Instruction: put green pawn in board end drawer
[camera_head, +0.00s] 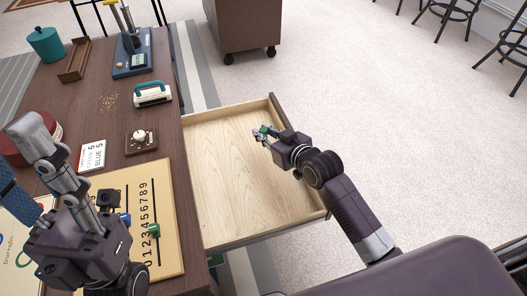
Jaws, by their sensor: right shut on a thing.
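My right gripper (262,134) is over the open end drawer (232,190), toward its right side. It is shut on a small green piece, the green pawn (264,129), which is partly hidden by the fingers. I cannot tell whether the pawn touches the drawer floor. The drawer is pale wood inside and looks empty. My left gripper (50,165) is raised at the lower left, in front of the board (166,190); how far its fingers are apart is unclear. Another green piece (154,230) and a blue piece (125,219) are by the number row on the board.
The dark table (115,130) holds a score card (92,156), a knob box (141,140), a teal-handled device (153,95), a blue-based stand (132,60) and a teal pot (46,44). A brown wheeled cabinet (243,25) stands beyond the drawer.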

